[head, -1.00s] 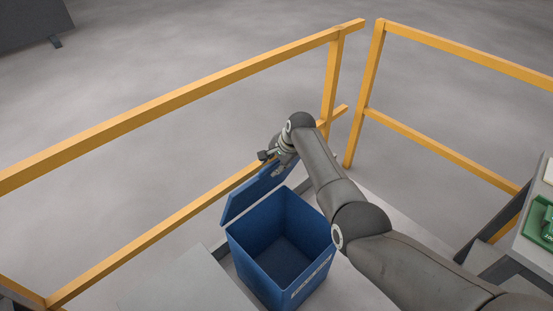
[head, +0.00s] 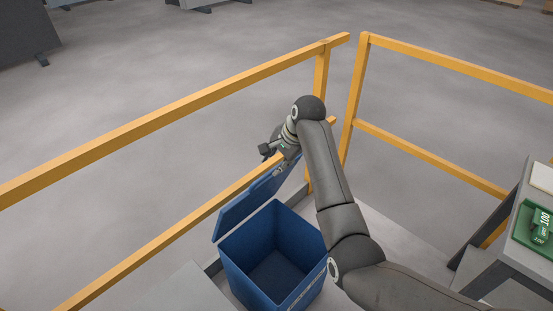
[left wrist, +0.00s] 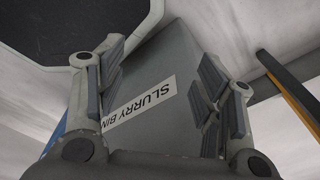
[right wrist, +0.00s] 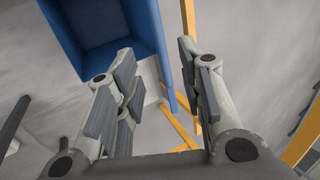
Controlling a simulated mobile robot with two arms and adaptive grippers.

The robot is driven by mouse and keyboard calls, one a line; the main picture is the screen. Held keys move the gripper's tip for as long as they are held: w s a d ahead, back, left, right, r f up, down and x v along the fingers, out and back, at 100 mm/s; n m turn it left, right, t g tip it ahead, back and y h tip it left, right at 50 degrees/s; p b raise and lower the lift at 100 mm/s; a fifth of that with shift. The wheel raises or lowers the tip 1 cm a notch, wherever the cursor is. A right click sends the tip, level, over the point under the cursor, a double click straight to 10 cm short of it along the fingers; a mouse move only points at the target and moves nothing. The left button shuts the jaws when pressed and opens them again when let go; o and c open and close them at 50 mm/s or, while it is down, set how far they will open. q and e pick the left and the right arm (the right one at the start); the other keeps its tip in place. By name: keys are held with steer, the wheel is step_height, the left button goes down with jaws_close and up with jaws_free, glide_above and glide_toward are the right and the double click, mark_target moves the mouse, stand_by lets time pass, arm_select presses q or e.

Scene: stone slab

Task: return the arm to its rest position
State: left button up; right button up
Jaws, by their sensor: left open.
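My right arm reaches in from the lower right in the head view. Its gripper (head: 279,160) hangs just above the raised lid (head: 243,206) of an open blue bin (head: 243,270). In the right wrist view this gripper (right wrist: 158,62) has its fingers wide apart with nothing between them, and the blue bin (right wrist: 148,25) shows at upper left. My left gripper (left wrist: 162,68) shows only in the left wrist view. Its fingers are apart, in front of a grey surface with a "SLURRY BIN" label (left wrist: 140,105). I cannot tell whether they touch it.
A yellow railing (head: 170,110) runs behind the bin, close to the right gripper. Another yellow railing (head: 450,63) stands at the right. A grey table (head: 500,240) with a green item (head: 535,228) is at the right edge. Beyond the railings the floor is open.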

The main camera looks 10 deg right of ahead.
steer(key=shift+s+r, duration=0.1)
steer(key=shift+r, duration=0.1)
stand_by(0.3)
steer(key=s+d+f+n+g+h+b, duration=0.15)
steer(key=s+f, duration=0.45)
steer(key=f, duration=0.7)
steer(key=s+d+f+n, duration=0.25)
steer(key=s+f, duration=0.45)
steer(key=f, duration=0.6)
steer(key=s+d+f+n+h, duration=0.1)
steer(key=s+d+f, duration=0.35)
steer(key=f, duration=0.85)
steer(key=s+d+f+n, duration=0.2)
steer(key=s+f, duration=0.4)
steer(key=s, duration=0.8)
steer(key=s+d+f+n+g+b, duration=0.1)
steer(key=s+f, duration=0.5)
steer(key=s, duration=0.8)
steer(key=s+d+f+n, duration=0.3)
steer(key=s+f+n, duration=0.2)
steer(key=s, duration=0.9)
steer(key=shift+f+h+b, duration=0.35)
steer(key=shift+f, duration=0.4)
